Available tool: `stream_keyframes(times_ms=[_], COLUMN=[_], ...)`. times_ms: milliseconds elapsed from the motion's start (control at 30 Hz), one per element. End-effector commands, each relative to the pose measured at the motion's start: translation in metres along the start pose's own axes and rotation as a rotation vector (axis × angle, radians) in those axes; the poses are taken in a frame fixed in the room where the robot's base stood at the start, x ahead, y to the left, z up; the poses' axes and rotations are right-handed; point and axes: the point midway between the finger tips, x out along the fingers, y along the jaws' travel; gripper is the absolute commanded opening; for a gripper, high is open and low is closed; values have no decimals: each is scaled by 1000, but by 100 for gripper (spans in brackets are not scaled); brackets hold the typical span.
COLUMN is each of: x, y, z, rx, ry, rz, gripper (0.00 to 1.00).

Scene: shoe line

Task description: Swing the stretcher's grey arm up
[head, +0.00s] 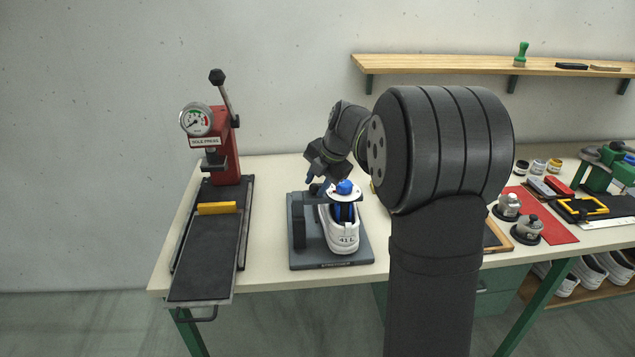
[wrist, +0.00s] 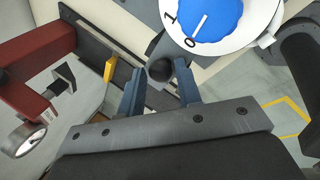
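The stretcher (head: 299,263) is a grey plate on the bench with an upright post. A white shoe (head: 343,240) marked 41 L stands on it, toe end away from view. A white dial with a blue knob (head: 344,187) tops the stretcher; in the wrist view the dial (wrist: 207,17) has its pointer at 0. The grey arm (wrist: 163,47) runs out from under the dial and ends in a black ball (wrist: 160,70). My gripper (wrist: 160,72) has its two blue fingertips on either side of this ball. Whether they touch it is unclear. My gripper shows small in the head view (head: 317,183).
A red sole press (head: 224,150) with a gauge, lever and black tray stands left, a yellow bar (head: 217,208) on its tray. Tins, a red mat (head: 548,222) and a green device lie at right. A wooden shelf (head: 450,64) hangs above. My arm hides the bench middle.

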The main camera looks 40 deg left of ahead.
Motion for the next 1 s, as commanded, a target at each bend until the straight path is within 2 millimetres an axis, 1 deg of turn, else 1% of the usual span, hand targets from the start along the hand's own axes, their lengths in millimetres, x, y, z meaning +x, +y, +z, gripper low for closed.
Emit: stream_keyframes(times_ms=[233,267,300,400,767,1000], x=[1,1,1,1,0,0], y=[0,0,0,0,3,16], z=[0,0,0,0,-3,-14], rx=[0,0,0,0,-11,-51], ry=[0,0,0,0,-18,-97], rz=[0,0,0,0,-20,-108], gripper=[32,26,18,0,0,0])
